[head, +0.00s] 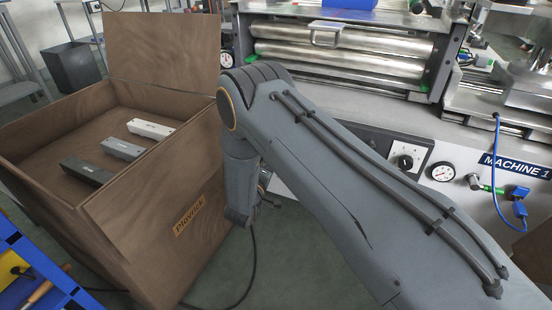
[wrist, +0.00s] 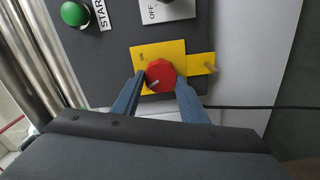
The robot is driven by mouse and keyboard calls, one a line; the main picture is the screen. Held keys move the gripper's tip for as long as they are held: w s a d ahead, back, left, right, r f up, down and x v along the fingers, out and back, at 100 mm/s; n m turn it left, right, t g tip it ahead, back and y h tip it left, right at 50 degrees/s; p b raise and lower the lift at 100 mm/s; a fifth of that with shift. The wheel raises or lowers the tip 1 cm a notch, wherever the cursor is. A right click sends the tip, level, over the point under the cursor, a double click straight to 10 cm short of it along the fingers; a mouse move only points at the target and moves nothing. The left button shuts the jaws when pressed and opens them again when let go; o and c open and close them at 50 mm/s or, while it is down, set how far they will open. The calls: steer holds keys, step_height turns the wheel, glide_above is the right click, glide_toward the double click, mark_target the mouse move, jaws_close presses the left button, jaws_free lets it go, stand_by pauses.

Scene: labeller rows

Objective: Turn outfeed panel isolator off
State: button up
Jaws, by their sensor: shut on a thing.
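The isolator's red rotary knob (wrist: 160,76) sits on a yellow plate (wrist: 147,54) on a dark panel, in the wrist view. My gripper (wrist: 162,86) has its two blue-grey fingers on either side of the knob and is shut on it. In the head view my arm hides the gripper and this isolator.
A green START button (wrist: 74,13) and a white plate marked OFF (wrist: 166,10) are on the same panel. A dark cable runs right of the knob. In the head view, a large brown box (head: 150,220) holding several bars stands left of my arm, and MACHINE 1 is behind it.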

steer(key=shift+f+n+p, duration=0.1)
steer(key=shift+n+p, duration=0.4)
steer(key=shift+n, duration=1.1)
steer(key=o, duration=1)
steer(key=shift+o, duration=0.2)
steer(key=shift+s, duration=0.1)
steer(key=p+v, duration=0.2)
steer(key=v, duration=0.5)
steer(key=shift+s, duration=0.35)
steer(key=shift+a, duration=0.15)
